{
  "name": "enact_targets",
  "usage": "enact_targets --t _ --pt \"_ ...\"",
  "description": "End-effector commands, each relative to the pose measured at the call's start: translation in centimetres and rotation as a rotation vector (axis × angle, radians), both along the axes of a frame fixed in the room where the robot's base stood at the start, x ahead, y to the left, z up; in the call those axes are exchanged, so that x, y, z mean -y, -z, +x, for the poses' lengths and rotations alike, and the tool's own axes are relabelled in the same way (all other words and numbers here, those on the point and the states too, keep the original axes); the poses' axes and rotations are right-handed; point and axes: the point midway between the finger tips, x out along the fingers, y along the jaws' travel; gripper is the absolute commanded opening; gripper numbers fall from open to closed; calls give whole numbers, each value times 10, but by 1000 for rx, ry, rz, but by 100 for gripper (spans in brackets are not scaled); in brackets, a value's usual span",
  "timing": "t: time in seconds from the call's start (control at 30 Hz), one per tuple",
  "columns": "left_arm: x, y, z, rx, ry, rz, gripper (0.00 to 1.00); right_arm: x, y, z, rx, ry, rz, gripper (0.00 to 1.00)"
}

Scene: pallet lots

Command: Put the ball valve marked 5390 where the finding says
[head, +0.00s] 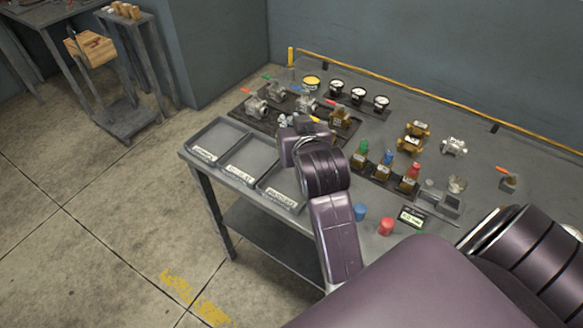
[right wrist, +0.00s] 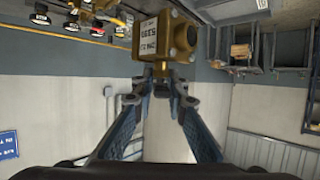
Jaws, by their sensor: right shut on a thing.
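In the right wrist view my right gripper (right wrist: 160,85) is shut on a brass ball valve (right wrist: 165,38). Three shallow grey trays, left (head: 216,140), middle (head: 247,160) and right (head: 283,182), line the front left edge, with white labels I cannot read. My left gripper is not in view.
The grey table (head: 470,110) holds gauges (head: 336,87), a rack of valves (head: 255,108), capped brass fittings (head: 383,171), loose brass valves (head: 418,129) and a silver one (head: 453,146). A blue (head: 360,212) and a red cylinder (head: 386,226) stand at the front edge.

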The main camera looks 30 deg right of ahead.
Motion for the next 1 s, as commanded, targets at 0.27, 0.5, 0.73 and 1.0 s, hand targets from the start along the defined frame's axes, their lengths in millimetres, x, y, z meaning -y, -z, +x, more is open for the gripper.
enact_targets --t 0.27,0.5,0.73,1.0 --pt "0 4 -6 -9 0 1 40 0 70 0 1 0 -3 0" --pt "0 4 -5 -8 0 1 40 0 97 1 6 -1 -2 0" --pt "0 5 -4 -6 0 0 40 0 126 0 2 -1 -3 0" --pt "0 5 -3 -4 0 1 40 0 141 1 8 -1 -3 0"
